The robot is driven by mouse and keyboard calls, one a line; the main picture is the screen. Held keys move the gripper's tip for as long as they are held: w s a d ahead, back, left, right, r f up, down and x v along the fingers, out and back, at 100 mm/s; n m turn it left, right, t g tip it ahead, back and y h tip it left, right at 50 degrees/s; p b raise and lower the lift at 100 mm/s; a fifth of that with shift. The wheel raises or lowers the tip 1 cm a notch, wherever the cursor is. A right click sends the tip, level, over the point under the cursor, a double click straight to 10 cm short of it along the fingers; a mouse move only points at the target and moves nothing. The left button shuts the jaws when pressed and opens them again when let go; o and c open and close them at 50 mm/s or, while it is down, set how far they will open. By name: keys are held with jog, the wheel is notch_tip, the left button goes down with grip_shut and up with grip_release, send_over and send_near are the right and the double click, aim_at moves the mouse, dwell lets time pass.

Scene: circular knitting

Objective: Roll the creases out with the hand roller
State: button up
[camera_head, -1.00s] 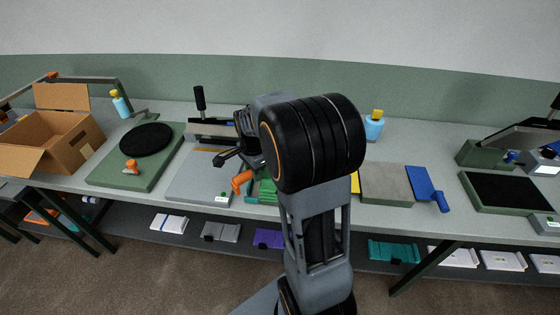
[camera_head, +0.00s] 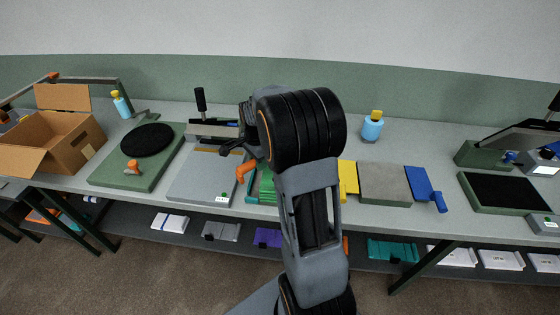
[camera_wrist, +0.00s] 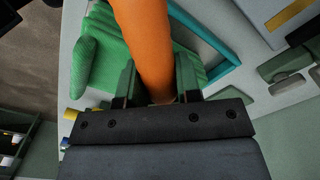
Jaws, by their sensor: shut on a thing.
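The hand roller's orange handle (camera_wrist: 143,35) is between the two fingers of my gripper (camera_wrist: 155,82) in the wrist view. The gripper is shut on it. The orange handle (camera_head: 245,170) also shows in the head view, left of my arm. A green ribbed knit piece (camera_wrist: 102,50) lies under the handle, beside a teal frame edge (camera_wrist: 218,62). In the head view the green piece (camera_head: 266,188) is partly hidden by my arm. The roller's working end is hidden, so I cannot tell whether it touches the knit.
A grey board (camera_head: 203,180) is to the left, with a green board (camera_head: 125,178) and a cardboard box (camera_head: 75,150) beyond. To the right are a yellow item (camera_head: 348,178), a grey-brown pad (camera_head: 384,184) and a blue paddle (camera_head: 424,184). A blue bottle (camera_head: 372,128) stands behind.

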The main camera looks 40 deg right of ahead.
jog(key=shift+s, duration=0.1)
jog(key=shift+s+a+b, duration=0.35)
jog(key=shift+s+a, duration=1.3)
jog(key=shift+s, duration=0.1)
jog(key=shift+s, duration=0.1)
jog(key=shift+w+d+p, duration=0.45)
jog(key=shift+w+d, duration=1.15)
jog(key=shift+w, duration=0.25)
jog(key=shift+w+d, duration=0.1)
jog(key=shift+w+d, duration=0.15)
jog(key=shift+w, duration=0.05)
